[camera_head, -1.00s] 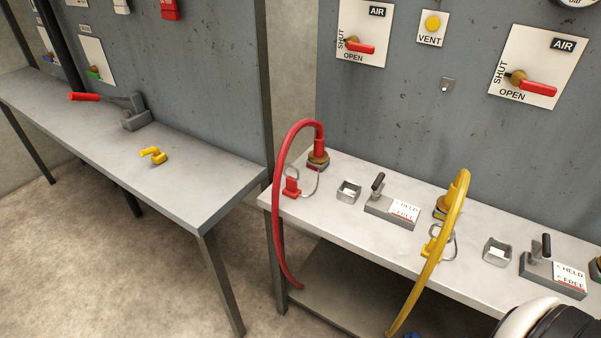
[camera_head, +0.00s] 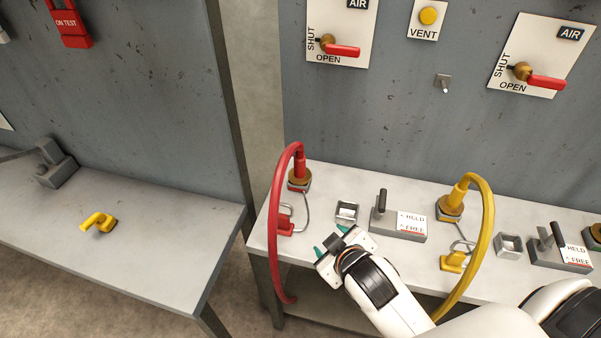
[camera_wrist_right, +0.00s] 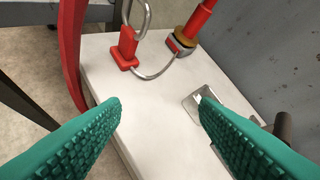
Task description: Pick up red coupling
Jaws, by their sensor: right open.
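The red coupling (camera_head: 300,165) stands upright on a brass and grey fitting (camera_head: 299,181) at the bench's back left corner, with a red hose (camera_head: 274,225) arching from its top down past the front edge. In the right wrist view the coupling (camera_wrist_right: 200,20) is at the top. A red block (camera_head: 285,222) with a wire loop lies in front of it; it also shows in the right wrist view (camera_wrist_right: 126,50). My right gripper (camera_head: 331,240) is open and empty above the bench's front, right of the red block and apart from it. My left gripper is not in view.
A small metal holder (camera_head: 347,211) and a lever block marked HELD and FREE (camera_head: 398,224) stand right of the coupling. A yellow hose (camera_head: 488,225) arches farther right. A grey panel rises behind. Another bench (camera_head: 170,255) stands left across a gap.

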